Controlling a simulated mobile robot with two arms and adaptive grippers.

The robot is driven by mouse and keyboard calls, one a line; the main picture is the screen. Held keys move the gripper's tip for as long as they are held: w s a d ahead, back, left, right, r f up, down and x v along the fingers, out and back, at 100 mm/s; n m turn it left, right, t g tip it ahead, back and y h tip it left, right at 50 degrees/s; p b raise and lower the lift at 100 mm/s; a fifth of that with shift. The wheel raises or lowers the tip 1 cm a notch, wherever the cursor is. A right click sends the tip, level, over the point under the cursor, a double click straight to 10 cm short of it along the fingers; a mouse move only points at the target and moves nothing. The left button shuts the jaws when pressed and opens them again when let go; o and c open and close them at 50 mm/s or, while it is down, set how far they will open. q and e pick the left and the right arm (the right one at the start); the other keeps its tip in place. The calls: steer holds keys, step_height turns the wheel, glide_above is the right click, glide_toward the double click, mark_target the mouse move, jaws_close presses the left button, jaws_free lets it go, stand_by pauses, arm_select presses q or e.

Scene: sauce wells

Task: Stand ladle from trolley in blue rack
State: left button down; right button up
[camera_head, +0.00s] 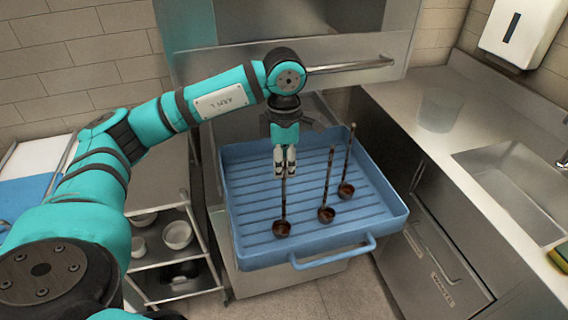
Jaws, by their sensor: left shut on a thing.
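My left gripper (285,173) is over the blue rack (380,226), pointing down. It is shut on the top of the handle of a dark ladle (283,205), which hangs upright with its brown bowl at the bottom. The bowl is over the near left part of the rack; I cannot tell whether it touches the ribbed floor. Two more ladles stand upright in the rack to the right, one in the middle (327,213) and one farther back (347,188). The trolley (180,290) is at the left, partly behind my left arm. My right gripper is not in view.
White bowls (178,235) sit on the trolley's shelf. A steel counter (480,110) with a sink (520,190) and a faint clear container (437,110) runs along the right. A steel bar (350,66) is behind my wrist. The rack's back left floor looks clear.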

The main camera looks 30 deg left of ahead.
arm_select(q)
steer(key=shift+f, duration=0.1)
steer(key=c, duration=0.7)
jaws_free()
steer(key=shift+r+p, duration=0.35)
steer(key=shift+r, duration=0.25)
steer(key=shift+r+p, duration=1.8)
steer(key=shift+r, duration=1.15)
steer(key=shift+f, duration=0.1)
